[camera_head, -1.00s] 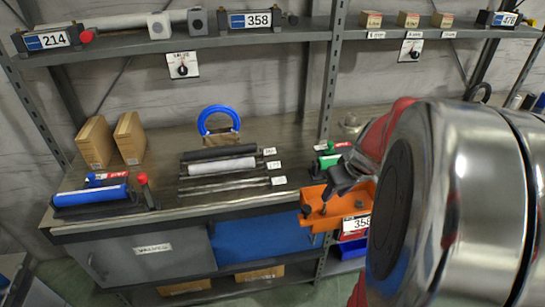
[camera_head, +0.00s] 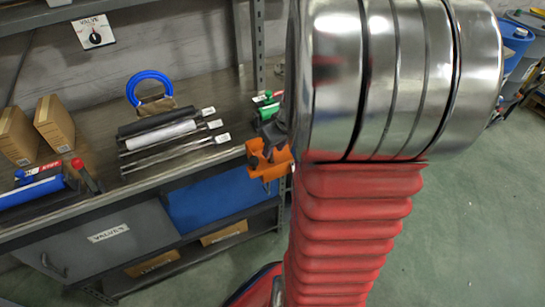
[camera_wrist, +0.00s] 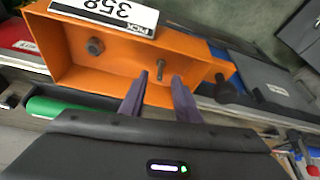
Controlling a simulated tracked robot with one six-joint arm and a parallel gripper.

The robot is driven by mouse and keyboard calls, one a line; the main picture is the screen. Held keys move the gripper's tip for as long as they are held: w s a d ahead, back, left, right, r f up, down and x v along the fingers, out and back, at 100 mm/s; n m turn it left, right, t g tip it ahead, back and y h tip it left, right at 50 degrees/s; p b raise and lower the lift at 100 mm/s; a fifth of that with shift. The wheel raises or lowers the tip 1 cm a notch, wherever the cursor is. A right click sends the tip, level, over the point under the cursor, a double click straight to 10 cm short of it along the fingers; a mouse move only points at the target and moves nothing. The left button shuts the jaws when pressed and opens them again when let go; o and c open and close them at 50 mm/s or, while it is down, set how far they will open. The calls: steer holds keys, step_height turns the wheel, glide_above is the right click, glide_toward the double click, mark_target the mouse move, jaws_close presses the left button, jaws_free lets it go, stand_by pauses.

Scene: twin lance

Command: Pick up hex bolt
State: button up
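An orange bin (camera_wrist: 120,62) with a "358 PICK" label fills the upper middle of the wrist view. It also shows in the head view (camera_head: 268,168), partly hidden behind my arm. Inside it, a dark hex bolt (camera_wrist: 95,46) lies toward the left, its head showing. A second, slim bolt-like piece (camera_wrist: 160,68) stands out near the bin's middle. My gripper (camera_wrist: 160,78) is open over the bin, its two purple-grey fingers apart. The slim piece shows in the gap just beyond the fingertips, with no visible grip on it.
A dark knob-like piece (camera_wrist: 224,92) is at the bin's right end. A green cylinder (camera_wrist: 70,108) lies beside the bin. Several rods (camera_head: 170,140), a blue ring (camera_head: 150,85) and cardboard boxes (camera_head: 55,125) are on the bench. Green floor (camera_head: 470,220) is open at right.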

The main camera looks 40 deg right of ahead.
mark_target(271, 156)
steer(key=shift+x, duration=1.75)
jaws_close()
